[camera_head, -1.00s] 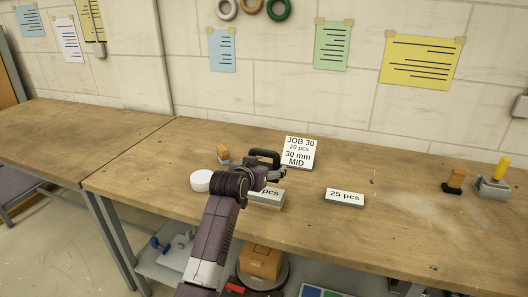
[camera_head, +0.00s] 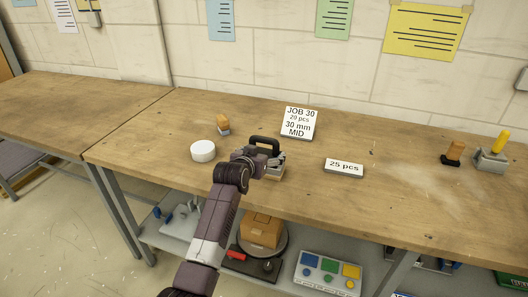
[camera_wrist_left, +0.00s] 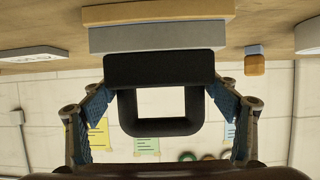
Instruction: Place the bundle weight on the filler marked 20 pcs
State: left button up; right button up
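The bundle weight is a black block with a loop handle (camera_head: 265,140). My left gripper (camera_head: 265,160) has its fingers on either side of it. In the left wrist view, which is upside down, the blue finger pads meet the sides of the black block (camera_wrist_left: 159,70); no gap shows. Directly beneath the weight is a grey slab (camera_wrist_left: 158,37) over a tan layer. It seems to be the filler (camera_head: 272,174), its label now hidden by the gripper. No gap shows between weight and slab, though contact is hard to confirm. My right gripper is not in view.
The 25 pcs filler (camera_head: 343,168) lies to the right, clear of the gripper. The JOB 30 sign (camera_head: 299,123) stands behind. A white round puck (camera_head: 203,151) and an orange-topped tool (camera_head: 222,124) are at left. Another tool (camera_head: 453,153) and a yellow-handled one (camera_head: 495,151) are at right.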

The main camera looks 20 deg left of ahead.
pick_arm(q)
jog(key=o, duration=0.4)
jog(key=shift+s+r, duration=0.15)
jog(key=v, duration=1.2)
